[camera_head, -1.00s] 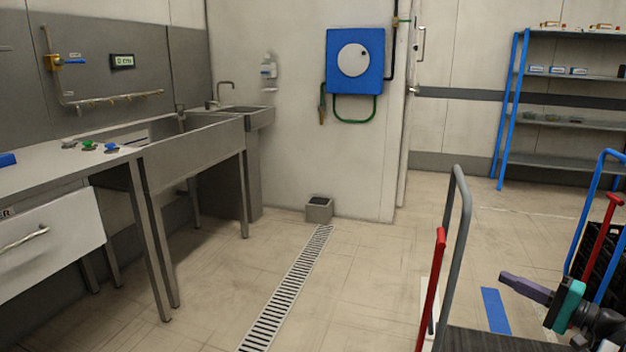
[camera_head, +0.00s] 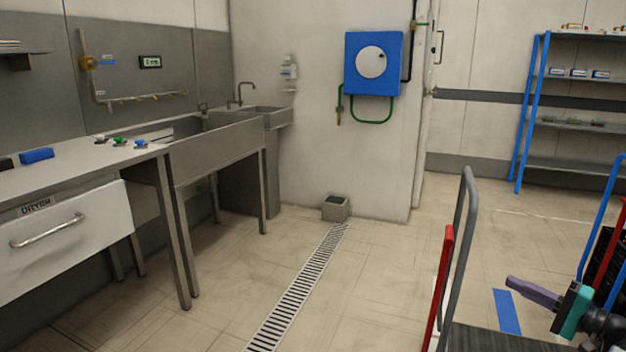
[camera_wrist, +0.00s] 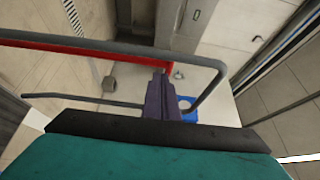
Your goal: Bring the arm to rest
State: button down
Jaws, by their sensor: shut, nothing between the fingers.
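My gripper (camera_head: 533,292) shows at the lower right of the head view, with purple fingers on a teal and black wrist. Its fingers are together and hold nothing. It is in the air beside the grey and red handles of a cart. In the wrist view my gripper (camera_wrist: 161,92) points away from the camera, its purple fingers closed, with the cart's red bar and grey rail (camera_wrist: 110,45) close around it in the picture. I cannot tell whether the fingers touch the rail. Most of my arm is outside the head view.
A grey cart handle (camera_head: 471,215) and a red bar (camera_head: 438,290) stand left of my gripper. Blue and red handles and black crates (camera_head: 606,260) are at the right edge. A sink (camera_head: 215,150) and dryer drawer (camera_head: 65,240) line the left. The middle floor is clear.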

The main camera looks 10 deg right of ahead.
jog(key=w+a+f+n+g+y+p, duration=0.15)
jog(key=w+a+p, duration=0.35)
jog(key=a, duration=0.6)
jog(key=w+a+f+g+y+p, duration=0.2)
jog(key=w+a+g+y+p, duration=0.3)
jog(key=a, duration=0.6)
jog(key=s+a+f+n+g+h+p, duration=0.1)
jog(key=s+a+f+g+p, duration=0.2)
jog(key=a, duration=0.5)
jog(key=a+f+n+g+p, duration=0.1)
jog(key=a+f+p, duration=0.1)
jog(key=a+f, duration=0.45)
jog(key=s+a+f+n+g+h+p, duration=0.1)
jog(key=s+a+f+g+p, duration=0.15)
jog(key=a, duration=0.65)
jog(key=s+a+f+n+g+h+p, duration=0.25)
jog(key=s+a+f+p, duration=0.2)
jog(key=s, duration=0.45)
jog(key=s+a+f+n+g+h+p, duration=0.15)
jog(key=s+a+f+g+p, duration=0.3)
jog(key=s, duration=0.45)
jog(key=s+d+f+n+g+h, duration=0.2)
jog(key=s+f+h, duration=0.3)
jog(key=s, duration=0.5)
jog(key=d+f+n+h, duration=0.1)
jog(key=d+h, duration=0.3)
jog(key=d, duration=0.4)
jog(key=shift+f+t+p, duration=0.25)
jog(key=shift+t+p, duration=0.1)
jog(key=shift+t, duration=0.05)
